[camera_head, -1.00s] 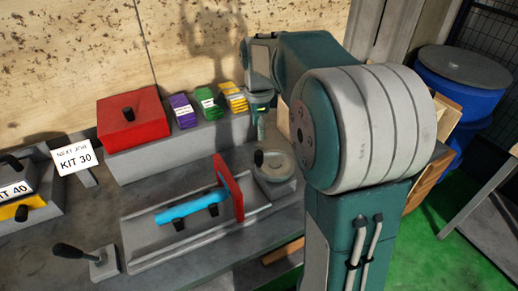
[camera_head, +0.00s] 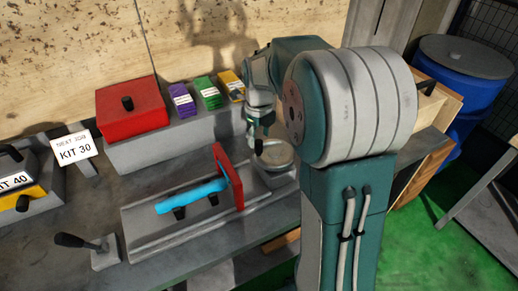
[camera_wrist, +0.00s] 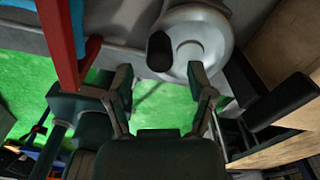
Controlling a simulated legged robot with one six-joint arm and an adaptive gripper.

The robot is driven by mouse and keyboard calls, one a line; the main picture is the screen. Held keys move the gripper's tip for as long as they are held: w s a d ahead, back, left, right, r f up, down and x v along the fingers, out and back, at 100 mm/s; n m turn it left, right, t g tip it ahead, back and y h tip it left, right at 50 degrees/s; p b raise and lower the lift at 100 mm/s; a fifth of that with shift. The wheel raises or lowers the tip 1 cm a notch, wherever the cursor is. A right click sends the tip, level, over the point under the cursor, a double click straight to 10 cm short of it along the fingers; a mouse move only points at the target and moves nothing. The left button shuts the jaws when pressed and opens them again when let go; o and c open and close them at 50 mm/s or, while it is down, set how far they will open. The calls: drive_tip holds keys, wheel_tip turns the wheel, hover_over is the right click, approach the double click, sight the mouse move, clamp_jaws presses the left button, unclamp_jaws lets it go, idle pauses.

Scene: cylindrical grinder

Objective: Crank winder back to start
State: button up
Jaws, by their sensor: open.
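The winder is a pale round wheel (camera_head: 277,154) at the right end of the grey bench fixture. In the wrist view the winder (camera_wrist: 203,42) is at the top, with its dark upright crank knob (camera_wrist: 160,51) on the left side of the disc. My gripper (camera_wrist: 160,78) is open and empty, its two fingers spread below the knob in that picture, with the knob between their lines. In the head view my gripper (camera_head: 258,138) hangs over the winder's left edge and hides the knob there. I cannot tell how high the fingertips are above the knob.
A red box (camera_head: 132,110) and purple, green and yellow packs (camera_head: 208,93) sit on the ledge behind. A lever (camera_head: 90,246) stands at front left.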

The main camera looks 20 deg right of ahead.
sight(259, 150)
drive_tip(key=shift+f, duration=2.6)
clamp_jaws()
